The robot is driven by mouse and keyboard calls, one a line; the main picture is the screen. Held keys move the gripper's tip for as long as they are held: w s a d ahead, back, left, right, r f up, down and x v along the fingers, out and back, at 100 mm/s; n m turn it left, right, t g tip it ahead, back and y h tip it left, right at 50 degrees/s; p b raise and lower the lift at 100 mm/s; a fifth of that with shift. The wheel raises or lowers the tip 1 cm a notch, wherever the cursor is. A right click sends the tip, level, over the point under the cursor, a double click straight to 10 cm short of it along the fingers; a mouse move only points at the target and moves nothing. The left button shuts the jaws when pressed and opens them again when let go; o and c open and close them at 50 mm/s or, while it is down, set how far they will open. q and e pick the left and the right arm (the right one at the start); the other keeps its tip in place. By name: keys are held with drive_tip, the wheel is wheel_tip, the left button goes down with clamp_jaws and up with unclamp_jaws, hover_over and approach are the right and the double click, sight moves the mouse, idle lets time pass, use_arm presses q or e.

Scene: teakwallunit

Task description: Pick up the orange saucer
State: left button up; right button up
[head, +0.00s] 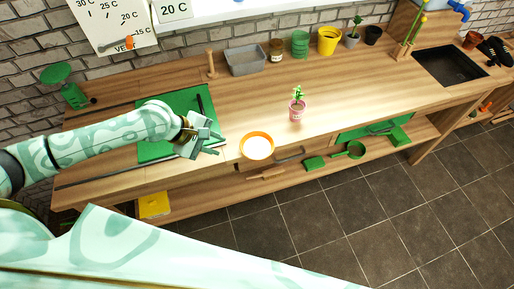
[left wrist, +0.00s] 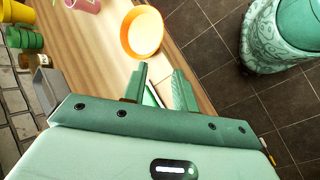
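The orange saucer (head: 257,147) lies on the wooden bench top, close to its front edge, with a pale inside and an orange rim. It also shows in the left wrist view (left wrist: 142,33), just beyond the fingertips. My left gripper (head: 221,143) is over the bench, to the left of the saucer and apart from it. In the left wrist view the two fingers (left wrist: 159,77) stand apart with nothing between them, so it is open. My right gripper is in neither view.
A pink pot with a plant (head: 297,108) stands behind and right of the saucer. A green mat (head: 150,152) lies under my left arm. A grey tray (head: 246,60) and several pots line the back. A lower shelf (head: 225,196) holds tools. The bench right of the pink pot is clear.

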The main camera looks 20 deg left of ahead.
use_arm(q)
drive_tip(key=b, duration=0.2)
approach(243, 155)
drive_tip(key=x, duration=0.3)
drive_tip(key=b+x, duration=0.1)
drive_tip(key=x, duration=0.5)
drive_tip(key=shift+s+d+r+b, duration=0.1)
drive_tip(key=shift+d+r+b, duration=0.05)
drive_tip(key=shift+d+b, duration=0.25)
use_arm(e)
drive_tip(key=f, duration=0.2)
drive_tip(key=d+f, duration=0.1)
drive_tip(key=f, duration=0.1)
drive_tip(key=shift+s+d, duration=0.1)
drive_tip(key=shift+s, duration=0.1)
use_arm(q)
clamp_jaws()
